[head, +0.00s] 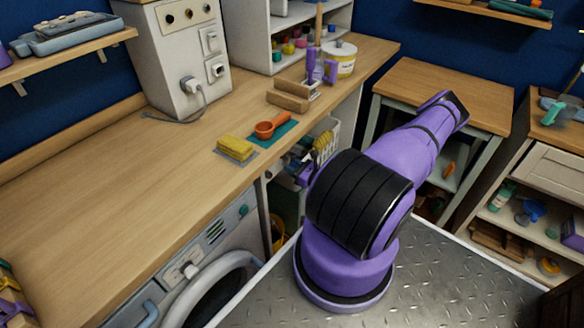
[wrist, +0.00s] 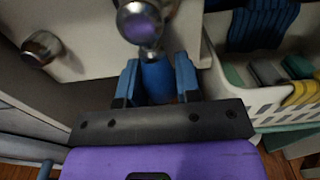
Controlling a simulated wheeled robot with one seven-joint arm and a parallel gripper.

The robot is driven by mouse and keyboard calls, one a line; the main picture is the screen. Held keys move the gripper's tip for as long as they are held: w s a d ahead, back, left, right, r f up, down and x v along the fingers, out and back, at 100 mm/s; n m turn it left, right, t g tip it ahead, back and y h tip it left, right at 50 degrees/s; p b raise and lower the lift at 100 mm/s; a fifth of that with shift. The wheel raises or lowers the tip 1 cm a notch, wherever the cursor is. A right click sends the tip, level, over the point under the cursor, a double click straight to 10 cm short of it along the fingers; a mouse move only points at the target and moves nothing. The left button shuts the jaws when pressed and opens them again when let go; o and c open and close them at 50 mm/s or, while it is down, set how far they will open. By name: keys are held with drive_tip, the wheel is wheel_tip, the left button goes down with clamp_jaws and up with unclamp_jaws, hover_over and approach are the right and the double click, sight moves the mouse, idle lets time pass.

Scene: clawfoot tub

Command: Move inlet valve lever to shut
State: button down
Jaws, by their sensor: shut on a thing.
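In the wrist view, my gripper (wrist: 157,66) has its two blue fingers on either side of a blue piece (wrist: 156,82), which looks like the inlet valve lever. It is shut on this piece. A shiny metal valve part (wrist: 140,22) sits just beyond the fingertips, at the top of the view. The lever's far end and the way it points are partly hidden by the fingers and the metal part.
A second metal knob (wrist: 41,48) is at left on the pale panel. A white basket (wrist: 262,103) with cloths and yellow items stands close at right. The wooden counter (head: 110,205) bears a yellow sponge (head: 235,148) and an orange scoop (head: 270,126). A washing machine (head: 172,276) stands below.

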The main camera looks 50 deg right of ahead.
drive_tip(key=d+n, duration=0.1)
drive_tip(key=n, duration=0.1)
drive_tip(key=d+n, duration=0.1)
drive_tip(key=n, duration=0.1)
drive_tip(key=shift+w+r, duration=0.1)
drive_tip(key=shift+r, duration=0.1)
drive_tip(key=d+r+n, duration=0.3)
drive_tip(key=r+n, duration=0.2)
drive_tip(key=n, duration=0.8)
drive_tip(key=shift+d+n, duration=0.2)
drive_tip(key=shift+n, duration=0.1)
drive_tip(key=shift+w+r, duration=0.1)
drive_tip(key=c, duration=0.8)
unclamp_jaws()
